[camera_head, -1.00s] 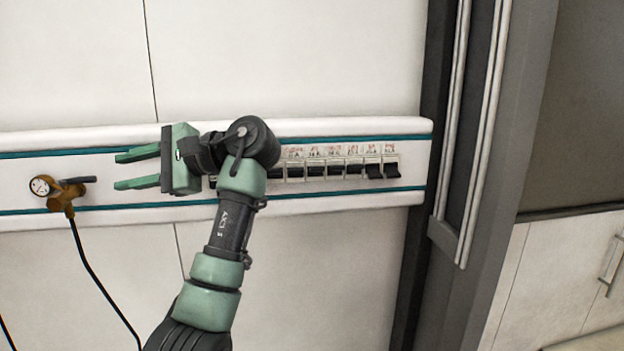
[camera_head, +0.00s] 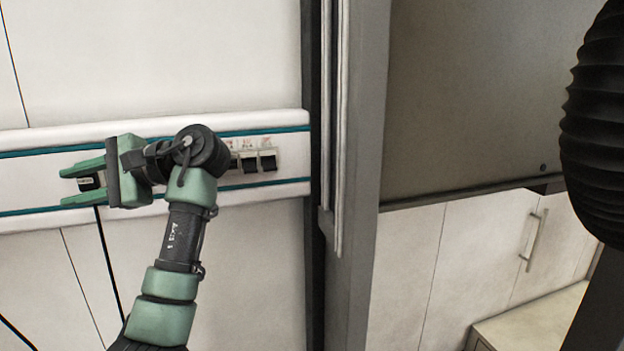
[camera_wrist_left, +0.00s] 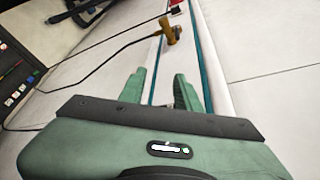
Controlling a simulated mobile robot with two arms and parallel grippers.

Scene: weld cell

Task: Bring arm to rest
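My left gripper (camera_head: 84,184) is open, its two green fingers spread apart and pointing left in the head view. Its arm comes up from the lower left, in front of the white wall rail (camera_head: 290,120). The left wrist view shows the open fingers (camera_wrist_left: 157,95) with nothing gripped between them. A small dark object on the rail shows between the fingers in the head view; it appears to lie behind them. My right gripper is in neither view.
Black switches (camera_head: 268,162) sit on the rail right of my left wrist. A grey post (camera_head: 358,170) stands right of the rail. A ribbed black hose (camera_head: 595,125) hangs at the far right. White cabinets (camera_head: 470,270) are beyond. The wrist view shows a brass gauge fitting (camera_wrist_left: 170,31) with a cable.

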